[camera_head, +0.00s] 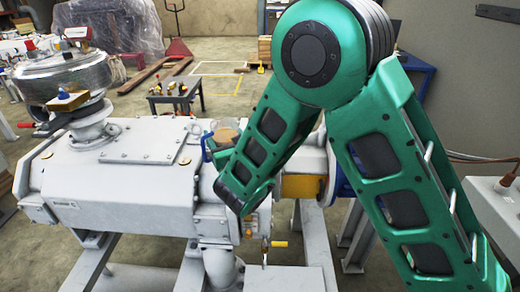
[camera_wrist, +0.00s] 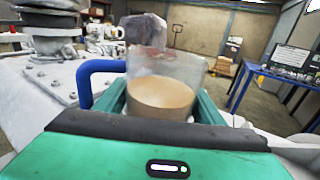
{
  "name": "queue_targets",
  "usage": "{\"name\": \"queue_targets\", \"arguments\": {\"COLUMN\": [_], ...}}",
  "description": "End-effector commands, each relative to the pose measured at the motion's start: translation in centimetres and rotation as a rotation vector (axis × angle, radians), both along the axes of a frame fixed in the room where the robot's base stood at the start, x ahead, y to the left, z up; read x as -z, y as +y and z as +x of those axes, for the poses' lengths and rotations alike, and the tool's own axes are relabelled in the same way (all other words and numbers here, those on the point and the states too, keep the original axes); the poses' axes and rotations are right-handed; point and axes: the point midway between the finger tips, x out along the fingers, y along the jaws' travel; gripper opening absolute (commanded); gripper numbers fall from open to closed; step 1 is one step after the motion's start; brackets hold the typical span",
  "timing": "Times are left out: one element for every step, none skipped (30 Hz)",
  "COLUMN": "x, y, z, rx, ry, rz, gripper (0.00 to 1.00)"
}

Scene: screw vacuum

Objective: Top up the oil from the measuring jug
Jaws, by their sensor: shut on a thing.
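The measuring jug (camera_wrist: 165,98) is clear, with light brown oil in its lower part and a blue handle (camera_wrist: 97,72) on its left in the wrist view. My gripper (camera_wrist: 160,118) is shut around the jug, which looks close to upright. In the head view the jug (camera_head: 226,136) shows just left of my green arm, above the pale grey vacuum pump (camera_head: 120,190). My arm hides part of the jug and the fingers in the head view. I cannot make out an oil filling opening for certain in either view.
A silver domed vessel (camera_head: 62,75) stands on the pump's left end. A flanged port with bolts (camera_wrist: 60,75) is left of the jug in the wrist view. A small tool table (camera_head: 175,95) stands behind. A grey cabinet (camera_head: 495,215) is at right.

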Motion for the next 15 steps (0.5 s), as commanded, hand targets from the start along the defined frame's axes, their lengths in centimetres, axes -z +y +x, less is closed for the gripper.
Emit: {"name": "queue_targets", "arguments": {"x": [-0.1,-0.1,-0.1,-0.1,-0.1,-0.1,-0.1,-0.1,-0.1,-0.2,-0.2,-0.2,-0.3,-0.3,-0.3], "y": [-0.4,-0.6,-0.8,-1.0,-1.1,-1.3,-1.4,-1.4,-1.5,-1.9,-2.0,-2.3,-2.7,-2.8,-3.1], "z": [0.2,0.3,0.4,0.5,0.5,0.6,0.7,0.7,0.7,0.9,1.0,1.1,1.2,1.3,1.4], "rx": [0.005,0.007,0.01,0.012,0.014,0.016,0.018,0.031,0.042,0.045,0.056,0.066,0.068,0.074,0.078], "ry": [-0.002,-0.002,-0.002,-0.002,-0.002,-0.002,-0.001,-0.003,-0.002,0.001,0.004,0.01,0.015,0.02,0.03], "rz": [0.001,0.001,0.001,0.001,0.001,0.001,0.002,0.001,0.003,0.006,0.009,0.015,0.02,0.026,0.036], "gripper": [0.24,0.24,0.24,0.24,0.24,0.24,0.24,0.24,0.24,0.24,0.24,0.24,0.24,0.23,0.23]}}
